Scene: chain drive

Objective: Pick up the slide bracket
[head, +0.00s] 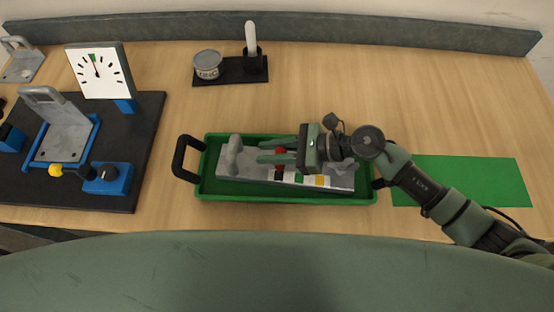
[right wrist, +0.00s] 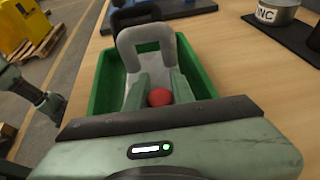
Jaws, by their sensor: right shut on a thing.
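The slide bracket appears to be the grey metal piece (head: 231,172) lying in the green tray (head: 215,139). It has a flat plate, an upright loop handle at its left end and a red knob (head: 280,152) on top. My right gripper (head: 262,151) comes in from the right over the tray and is shut on the bracket at the red knob. In the right wrist view the red knob (right wrist: 160,97) sits between the fingers, with the grey loop handle (right wrist: 146,36) beyond. The gripper hides part of the plate. My left gripper is not in view.
The green tray has black end handles (head: 181,158). A black board (head: 140,140) at left holds a dial (head: 97,72), a blue fixture with another grey bracket (head: 56,120) and a blue knob box (head: 108,180). A can (head: 208,65) stands behind.

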